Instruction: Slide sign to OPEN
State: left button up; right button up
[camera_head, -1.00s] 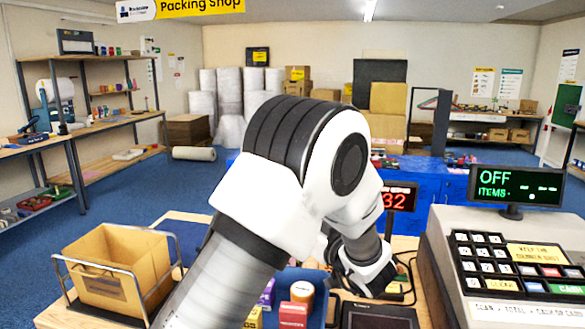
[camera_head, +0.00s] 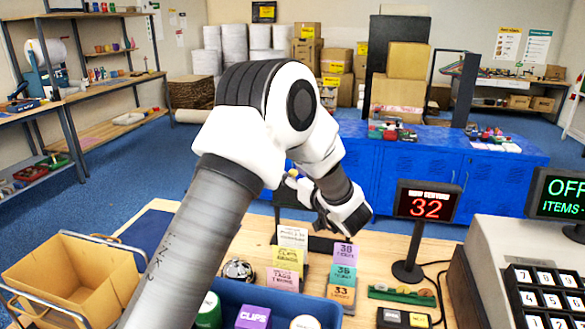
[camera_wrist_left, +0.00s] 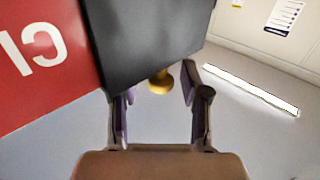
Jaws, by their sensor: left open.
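In the left wrist view a red panel (camera_wrist_left: 38,65) with partly visible white characters lies at the left edge. A dark grey panel (camera_wrist_left: 150,38) adjoins it on the right. A small yellow knob (camera_wrist_left: 160,82) shows just below the dark panel. My left gripper (camera_wrist_left: 157,90) is open, with one finger on each side of the knob and gaps visible to both. In the head view my left arm reaches over the counter; its fingers and the sign cannot be clearly made out there. My right gripper is in neither view.
On the counter stand a red "32" display (camera_head: 430,203), small upright cards (camera_head: 341,272), a bell (camera_head: 238,269) and a blue tray (camera_head: 262,291). A cardboard box (camera_head: 72,278) sits at left, a cash register (camera_head: 515,255) at right. Blue cabinets (camera_head: 420,170) stand behind.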

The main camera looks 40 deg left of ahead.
pick_arm(q)
jog(key=shift+w+a, duration=0.1)
jog(key=shift+a, duration=0.1)
jog(key=shift+s+d+r, duration=0.2)
jog(key=shift+d, duration=0.1)
grip_shut()
jog(key=w+d, duration=0.1)
jog(key=d, duration=0.2)
jog(key=w+d+p, duration=0.1)
jog(key=w+d, duration=0.1)
jog(key=d, duration=0.1)
jog(key=w+d+p, duration=0.1)
jog(key=w+d, duration=0.1)
jog(key=d, duration=0.1)
jog(key=shift+w+d, duration=0.1)
jog(key=shift+d, duration=0.1)
jog(key=shift+a, duration=0.1)
jog(key=shift+c, duration=1.2)
grip_release()
jog(key=shift+o, duration=1.2)
jog(key=shift+f, duration=0.1)
jog(key=shift+w, duration=0.15)
